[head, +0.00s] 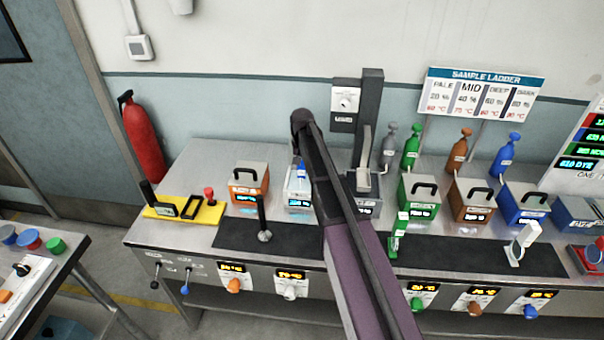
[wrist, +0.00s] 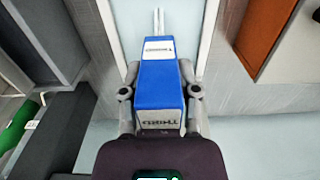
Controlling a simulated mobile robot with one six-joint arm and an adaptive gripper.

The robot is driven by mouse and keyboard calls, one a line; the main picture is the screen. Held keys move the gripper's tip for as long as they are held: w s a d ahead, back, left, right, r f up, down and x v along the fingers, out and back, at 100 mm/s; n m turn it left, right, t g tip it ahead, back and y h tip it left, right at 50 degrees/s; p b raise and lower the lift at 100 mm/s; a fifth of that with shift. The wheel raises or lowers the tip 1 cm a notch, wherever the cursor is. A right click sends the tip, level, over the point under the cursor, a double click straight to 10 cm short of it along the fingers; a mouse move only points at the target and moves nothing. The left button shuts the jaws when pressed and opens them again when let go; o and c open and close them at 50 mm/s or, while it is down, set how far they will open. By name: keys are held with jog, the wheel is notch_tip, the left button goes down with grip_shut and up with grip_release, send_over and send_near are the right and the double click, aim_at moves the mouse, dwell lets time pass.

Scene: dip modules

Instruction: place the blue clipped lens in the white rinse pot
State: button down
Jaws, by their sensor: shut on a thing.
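My gripper (wrist: 160,100) is shut on the blue clipped lens (wrist: 162,72), a blue block with a printed label and pale thin prongs pointing away from me. In the head view the blue lens (head: 301,171) shows just above the white rinse pot (head: 298,203), beside my arm. The pot is a pale box with a blue lit display, between the orange pot and my arm. My gripper is mostly hidden in the head view. I cannot tell whether the prongs are inside the pot or only over it.
An orange pot (head: 248,177) stands close left of the white pot. A dark column (head: 370,105) rises close to its right. A black-handled piece (head: 263,225) stands on the black mat in front. A green clip (head: 397,238) and a white clip (head: 522,240) stand further right.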

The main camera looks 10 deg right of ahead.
jog(key=shift+f+b, duration=0.85)
jog(key=shift+f, duration=0.5)
jog(key=shift+c, duration=1.7)
grip_release()
jog(key=shift+r, duration=0.2)
notch_tip(320, 180, up, 12)
jog(key=p, duration=1.2)
jog(key=s+n, duration=0.3)
jog(key=s, duration=2.6)
jog(key=shift+n, duration=0.3)
